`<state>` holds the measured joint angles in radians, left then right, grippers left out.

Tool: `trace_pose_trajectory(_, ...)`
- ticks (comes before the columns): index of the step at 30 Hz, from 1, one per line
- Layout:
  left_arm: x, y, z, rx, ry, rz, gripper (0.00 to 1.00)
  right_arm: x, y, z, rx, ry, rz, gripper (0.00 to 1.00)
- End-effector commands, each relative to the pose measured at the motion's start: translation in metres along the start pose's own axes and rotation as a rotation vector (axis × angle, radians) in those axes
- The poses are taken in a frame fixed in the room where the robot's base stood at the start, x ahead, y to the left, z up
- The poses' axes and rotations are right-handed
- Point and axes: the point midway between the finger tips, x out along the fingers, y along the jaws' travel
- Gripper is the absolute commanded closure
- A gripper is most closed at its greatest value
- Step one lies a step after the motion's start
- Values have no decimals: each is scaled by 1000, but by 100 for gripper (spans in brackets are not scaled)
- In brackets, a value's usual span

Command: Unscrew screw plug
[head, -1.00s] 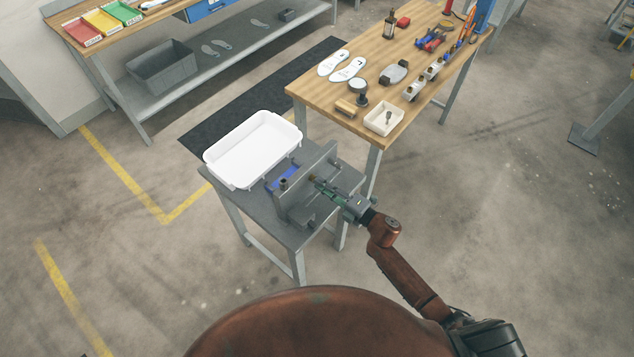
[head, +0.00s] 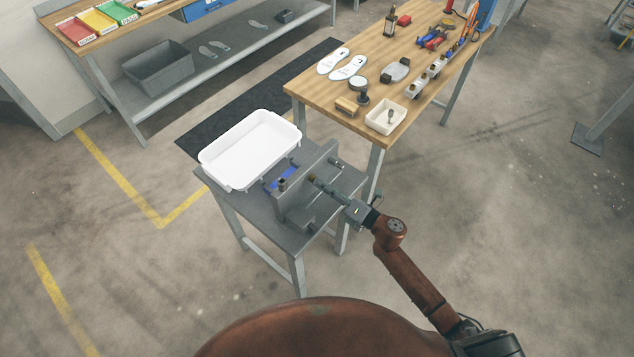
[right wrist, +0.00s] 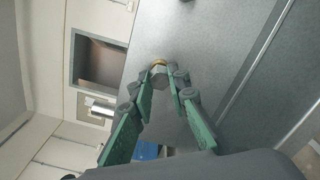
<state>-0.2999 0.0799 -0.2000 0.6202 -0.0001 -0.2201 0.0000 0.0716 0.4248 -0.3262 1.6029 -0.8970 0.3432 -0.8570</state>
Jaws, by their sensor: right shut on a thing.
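A grey metal fixture with an upright plate (head: 308,188) stands on a small grey table. My right gripper (head: 322,186) reaches the right face of this plate. In the right wrist view, the gripper (right wrist: 162,78) has its green-sided fingers converging on a small screw plug, and a brass-coloured rim (right wrist: 158,62) shows just past the fingertips. The fingers are shut on the plug and hide most of it. I cannot tell how far the plug sits in the plate. My left gripper is not in view.
A white tray (head: 206,160) sits on the small table, left of the fixture. A wooden table (head: 310,97) with insoles and tools stands behind.

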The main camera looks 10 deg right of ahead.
Motion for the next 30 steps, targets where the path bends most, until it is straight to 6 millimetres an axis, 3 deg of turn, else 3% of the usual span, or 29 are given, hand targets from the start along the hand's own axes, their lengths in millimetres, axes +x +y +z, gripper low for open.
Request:
trace_pose_trajectory(16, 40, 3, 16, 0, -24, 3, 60, 0, -4, 0, -434, -2, -2, 100)
trace_pose_trajectory(29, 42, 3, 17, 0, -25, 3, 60, 0, 0, 2, -476, -3, -1, 100)
trace_pose_trajectory(30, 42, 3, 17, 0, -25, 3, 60, 0, 0, 2, -476, -3, -1, 82)
